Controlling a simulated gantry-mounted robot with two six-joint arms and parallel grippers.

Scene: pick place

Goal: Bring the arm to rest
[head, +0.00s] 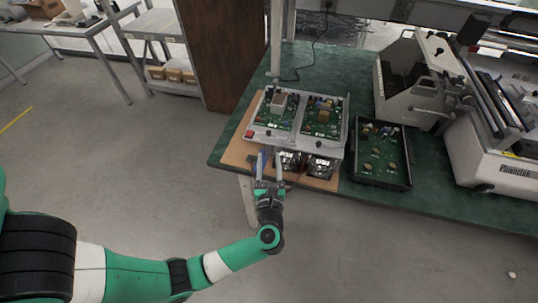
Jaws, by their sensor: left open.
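My left gripper (271,166) is open, with its two fingers pointing away toward the front edge of the green-topped bench. The fingertips are at the front left of a metal tray (293,136) that carries green circuit boards (322,115). I cannot tell whether the fingers touch anything. Nothing shows between the fingers. My left arm reaches in from the lower left, over the floor. My right gripper does not show.
A black tray with a green board (381,150) lies right of the metal tray. White machines (416,78) stand farther right on the bench (435,190). A brown board (235,153) lies under the metal tray. The grey floor (130,160) at left is clear.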

